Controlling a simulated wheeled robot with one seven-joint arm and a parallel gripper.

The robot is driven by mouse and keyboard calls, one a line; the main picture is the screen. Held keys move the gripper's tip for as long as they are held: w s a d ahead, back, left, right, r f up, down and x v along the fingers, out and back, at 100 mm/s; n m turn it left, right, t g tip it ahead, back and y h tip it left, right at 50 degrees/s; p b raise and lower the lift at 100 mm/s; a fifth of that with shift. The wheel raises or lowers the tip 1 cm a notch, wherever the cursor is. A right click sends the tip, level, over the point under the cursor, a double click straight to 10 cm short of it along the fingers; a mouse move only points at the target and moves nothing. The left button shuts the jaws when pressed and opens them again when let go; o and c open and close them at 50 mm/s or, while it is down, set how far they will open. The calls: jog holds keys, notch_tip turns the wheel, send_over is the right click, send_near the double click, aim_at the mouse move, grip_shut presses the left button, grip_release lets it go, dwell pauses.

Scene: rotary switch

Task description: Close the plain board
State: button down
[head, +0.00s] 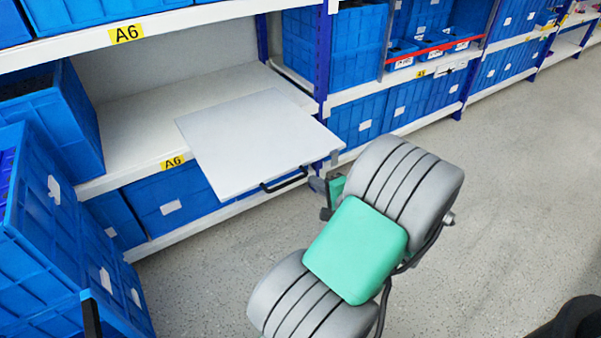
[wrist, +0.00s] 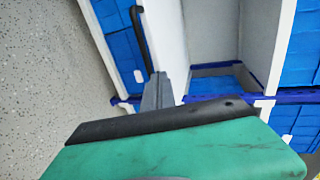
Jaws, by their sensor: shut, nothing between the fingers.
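The plain board (head: 255,140) is a flat white panel that juts out from the A6 shelf over the aisle. A black bar handle (head: 284,180) is on its front edge; the handle also shows at the top of the wrist view (wrist: 141,40). My gripper (head: 319,185) is beside the board's front right corner, to the right of the handle and apart from it. In the wrist view the grey fingers (wrist: 157,90) are together and empty, just below the handle's lower end. Whether the fingers touch the board's edge cannot be told.
The white shelf (head: 135,115) lies behind the board, with a blue upright (head: 322,60) to its right. Blue crates (head: 45,215) stack at the left, and more blue bins (head: 165,200) sit under the board.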

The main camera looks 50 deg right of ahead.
jog(key=b, duration=0.3)
send_near(290, 166)
jog(key=x, duration=0.5)
jog(key=shift+f, duration=0.1)
jog(key=shift+w, duration=0.1)
